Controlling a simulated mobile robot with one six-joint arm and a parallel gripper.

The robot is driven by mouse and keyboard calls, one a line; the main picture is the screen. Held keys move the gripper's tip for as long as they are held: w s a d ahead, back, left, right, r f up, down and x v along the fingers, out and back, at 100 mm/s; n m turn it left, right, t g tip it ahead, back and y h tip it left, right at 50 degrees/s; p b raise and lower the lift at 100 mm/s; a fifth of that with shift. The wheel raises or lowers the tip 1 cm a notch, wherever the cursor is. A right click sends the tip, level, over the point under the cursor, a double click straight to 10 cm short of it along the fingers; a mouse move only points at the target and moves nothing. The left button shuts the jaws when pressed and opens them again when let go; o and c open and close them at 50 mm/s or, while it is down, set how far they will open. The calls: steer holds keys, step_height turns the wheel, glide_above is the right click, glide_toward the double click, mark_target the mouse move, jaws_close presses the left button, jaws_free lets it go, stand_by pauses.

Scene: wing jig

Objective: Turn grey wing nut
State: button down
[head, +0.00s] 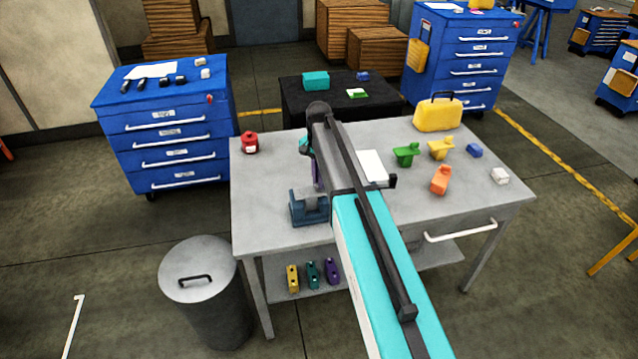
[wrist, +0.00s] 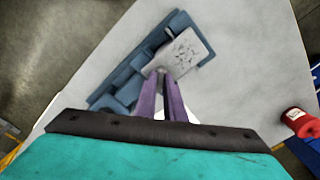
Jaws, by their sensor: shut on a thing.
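The blue jig (head: 309,212) stands near the front left of the grey table. In the wrist view the jig (wrist: 122,84) lies slanted, with a pale grey block (wrist: 184,53) at its upper end. My gripper's purple fingers (wrist: 163,77) reach down to the edge of this block. Their tips are close together on a small grey piece, apparently the grey wing nut (wrist: 160,71). The fingertips hide most of it, so I cannot tell its wing angle. In the head view my gripper (head: 317,178) is just above the jig, partly hidden by my arm.
A red canister (head: 250,143) stands at the table's left. A white sheet (head: 371,167), green (head: 406,155) and orange (head: 440,181) parts, and a yellow case (head: 438,115) are to the right. Several coloured pieces sit on the shelf below.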

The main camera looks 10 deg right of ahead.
steer(key=n+b, duration=0.1)
steer(key=n, duration=0.4)
steer(key=shift+b, duration=0.4)
steer(key=shift+n+b, duration=0.55)
steer(key=shift+n, duration=1.95)
steer(key=c, duration=1.8)
jaws_free()
steer(key=shift+c, duration=0.2)
steer(key=shift+r, duration=0.2)
step_height(320, 180, up, 14)
steer(key=p, duration=0.7)
steer(key=shift+f, duration=0.25)
